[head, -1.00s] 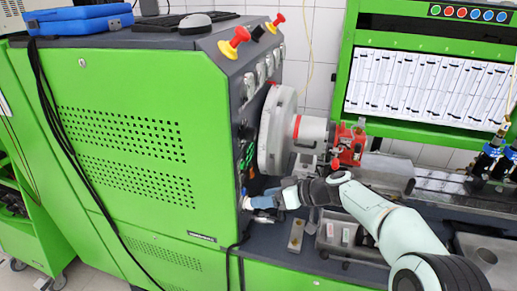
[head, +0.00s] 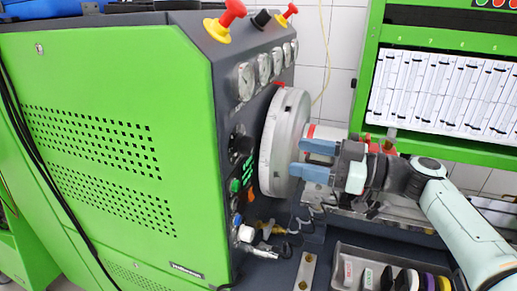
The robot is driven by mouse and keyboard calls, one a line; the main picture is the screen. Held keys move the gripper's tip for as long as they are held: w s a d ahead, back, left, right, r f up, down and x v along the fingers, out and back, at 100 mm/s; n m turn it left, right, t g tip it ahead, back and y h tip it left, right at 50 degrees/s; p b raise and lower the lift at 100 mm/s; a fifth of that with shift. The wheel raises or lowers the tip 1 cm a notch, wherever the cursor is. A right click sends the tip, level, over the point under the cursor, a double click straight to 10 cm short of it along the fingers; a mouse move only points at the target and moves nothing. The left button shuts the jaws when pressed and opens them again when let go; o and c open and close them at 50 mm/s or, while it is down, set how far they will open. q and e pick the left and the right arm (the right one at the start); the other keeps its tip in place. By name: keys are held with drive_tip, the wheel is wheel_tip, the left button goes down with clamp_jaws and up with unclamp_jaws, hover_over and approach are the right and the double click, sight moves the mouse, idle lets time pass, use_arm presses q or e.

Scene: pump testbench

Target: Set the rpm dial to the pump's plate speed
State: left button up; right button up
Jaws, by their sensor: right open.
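My right gripper (head: 312,160) is open, with its two blue fingertips pointing left, one above the other. It shows in front of the large grey flywheel disc (head: 284,140), apart from the control panel. A dark round knob (head: 241,145) sits on the narrow dark panel of the green bench; I cannot tell whether it is the rpm dial. The red pump (head: 390,146) is mostly hidden behind my gripper and wrist. Its plate cannot be read here. My left gripper is not in view.
Green buttons (head: 236,185) and a white fitting (head: 246,233) sit low on the panel, below several gauges (head: 245,82). A grey tray (head: 347,251) with coloured discs stands at the lower right. A metal strip (head: 306,270) lies left of it.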

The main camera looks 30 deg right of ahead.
sight(253, 147)
drive_tip(key=p+x, duration=0.2)
drive_tip(key=x, duration=0.8)
drive_tip(key=shift+w+a, duration=0.2)
drive_tip(key=shift+w, duration=0.1)
drive_tip(key=c, duration=1.1)
